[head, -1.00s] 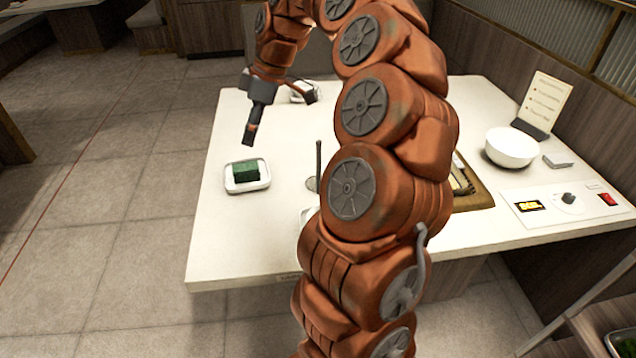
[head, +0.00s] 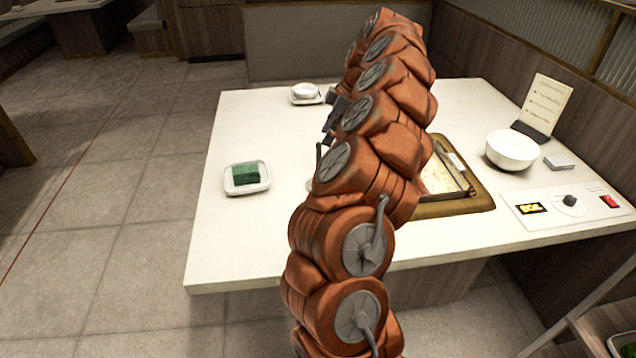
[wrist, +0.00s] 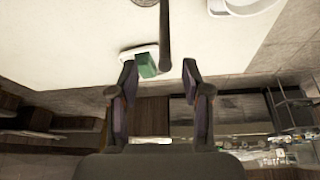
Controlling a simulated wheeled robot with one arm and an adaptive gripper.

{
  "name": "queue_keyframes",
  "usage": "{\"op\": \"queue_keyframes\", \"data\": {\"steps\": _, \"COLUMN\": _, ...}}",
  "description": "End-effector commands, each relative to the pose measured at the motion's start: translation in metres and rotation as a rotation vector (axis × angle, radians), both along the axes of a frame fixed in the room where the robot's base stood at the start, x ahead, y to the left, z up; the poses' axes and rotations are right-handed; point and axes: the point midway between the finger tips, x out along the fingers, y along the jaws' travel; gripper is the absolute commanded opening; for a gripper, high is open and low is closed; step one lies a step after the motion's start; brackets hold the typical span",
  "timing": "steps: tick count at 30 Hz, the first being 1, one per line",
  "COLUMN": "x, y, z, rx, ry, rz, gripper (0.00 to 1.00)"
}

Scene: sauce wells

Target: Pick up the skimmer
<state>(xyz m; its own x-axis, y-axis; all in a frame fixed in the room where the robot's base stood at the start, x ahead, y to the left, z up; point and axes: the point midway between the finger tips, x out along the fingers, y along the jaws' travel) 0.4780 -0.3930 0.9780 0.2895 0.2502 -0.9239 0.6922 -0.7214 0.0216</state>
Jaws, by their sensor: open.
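The skimmer's dark, thin handle (wrist: 165,35) comes down from the top of the wrist view, and its end lies roughly between my two fingertips in the picture. In the head view only a short piece of the upright handle (head: 319,153) shows beside my arm; the rest is hidden. My gripper (wrist: 158,72) is open, with one finger on each side and nothing clasped. I cannot tell how far the handle is from the fingers in depth. In the head view my gripper (head: 334,116) is partly hidden behind my arm, above the table.
A white dish with a green block (head: 246,174) sits at the table's left. A small white bowl (head: 305,91) stands at the back. A brown-framed pan (head: 455,209), a large white bowl (head: 512,149) and a control panel (head: 562,203) are at the right. The table's front left is clear.

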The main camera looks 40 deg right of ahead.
Motion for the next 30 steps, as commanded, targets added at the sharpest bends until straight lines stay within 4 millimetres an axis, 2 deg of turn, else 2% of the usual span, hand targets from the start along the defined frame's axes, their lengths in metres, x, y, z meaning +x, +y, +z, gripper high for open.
{"op": "queue_keyframes", "data": {"steps": 11, "x": 0.005, "y": 0.01, "z": -0.014, "rx": 0.003, "ry": 0.001, "rz": 0.003, "gripper": 0.48}}
{"op": "queue_keyframes", "data": {"steps": 21, "x": 0.014, "y": 0.023, "z": -0.047, "rx": 0.002, "ry": 0.002, "rz": 0.002, "gripper": 0.48}}
{"op": "queue_keyframes", "data": {"steps": 28, "x": 0.015, "y": 0.022, "z": -0.049, "rx": 0.001, "ry": 0.001, "rz": 0.0, "gripper": 0.48}}
{"op": "queue_keyframes", "data": {"steps": 30, "x": 0.015, "y": 0.022, "z": -0.049, "rx": 0.001, "ry": 0.001, "rz": 0.001, "gripper": 0.41}}
